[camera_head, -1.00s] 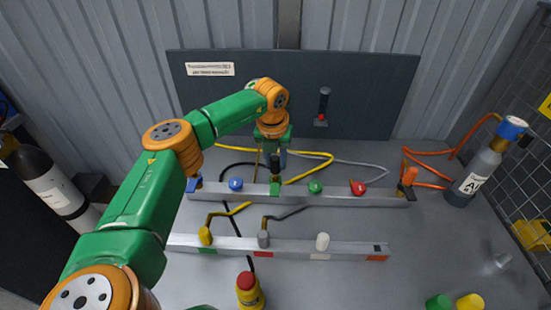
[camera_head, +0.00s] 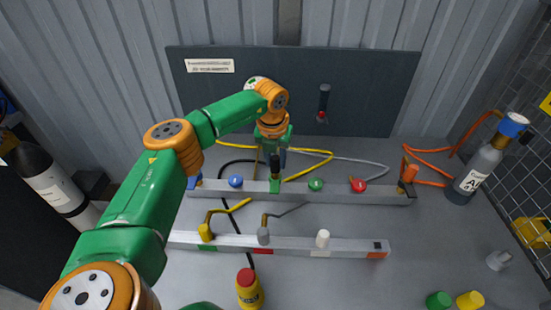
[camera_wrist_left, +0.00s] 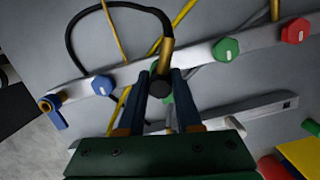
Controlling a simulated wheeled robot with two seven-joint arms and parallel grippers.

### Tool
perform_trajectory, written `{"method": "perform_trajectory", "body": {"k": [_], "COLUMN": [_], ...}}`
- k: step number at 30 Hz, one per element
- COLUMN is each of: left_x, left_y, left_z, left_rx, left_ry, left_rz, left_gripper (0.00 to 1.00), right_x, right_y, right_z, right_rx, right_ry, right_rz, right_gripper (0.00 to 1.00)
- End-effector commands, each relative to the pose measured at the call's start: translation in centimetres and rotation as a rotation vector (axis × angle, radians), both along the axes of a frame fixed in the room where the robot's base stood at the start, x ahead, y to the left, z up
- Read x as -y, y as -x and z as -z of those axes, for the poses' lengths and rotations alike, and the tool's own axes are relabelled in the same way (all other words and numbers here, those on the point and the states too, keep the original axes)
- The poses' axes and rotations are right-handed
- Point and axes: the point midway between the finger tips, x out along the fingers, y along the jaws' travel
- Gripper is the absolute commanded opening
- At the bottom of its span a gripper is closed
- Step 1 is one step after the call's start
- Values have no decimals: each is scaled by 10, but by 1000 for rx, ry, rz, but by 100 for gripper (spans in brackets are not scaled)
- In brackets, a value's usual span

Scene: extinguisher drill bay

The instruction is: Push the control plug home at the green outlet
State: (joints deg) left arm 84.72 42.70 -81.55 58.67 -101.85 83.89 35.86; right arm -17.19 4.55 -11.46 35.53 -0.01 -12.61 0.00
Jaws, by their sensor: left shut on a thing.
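My left gripper (camera_head: 276,156) reaches down to the back rail (camera_head: 335,194). It is shut on the black control plug (camera_head: 275,164), which stands about upright over the green-marked outlet (camera_head: 275,187) on that rail. In the left wrist view the plug's round black end (camera_wrist_left: 160,88) and its brass part (camera_wrist_left: 166,58) show between the two fingers, with a black cable looping away. The plug's lower end is at the rail, but I cannot tell how deep it sits. My right gripper is not in view.
Blue (camera_head: 236,182), green (camera_head: 316,185) and red (camera_head: 359,186) knobs flank the outlet along the rail. A front rail (camera_head: 285,246) carries yellow, grey and white plugs. Cables lie behind the back rail.

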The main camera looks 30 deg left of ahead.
Motion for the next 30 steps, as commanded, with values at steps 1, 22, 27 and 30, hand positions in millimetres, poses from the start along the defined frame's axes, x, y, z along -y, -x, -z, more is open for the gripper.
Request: {"method": "perform_trajectory", "body": {"k": [1,22,27,30], "left_x": [0,0,0,0], "left_y": [0,0,0,0], "left_z": [0,10,13,15], "left_rx": [0,0,0,0], "left_ry": [0,0,0,0], "left_rz": [0,0,0,0], "left_gripper": [0,0,0,0], "right_x": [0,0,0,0], "right_y": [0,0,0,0], "right_z": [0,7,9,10], "right_rx": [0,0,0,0], "right_ry": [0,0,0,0], "right_rz": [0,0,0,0], "right_gripper": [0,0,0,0]}}
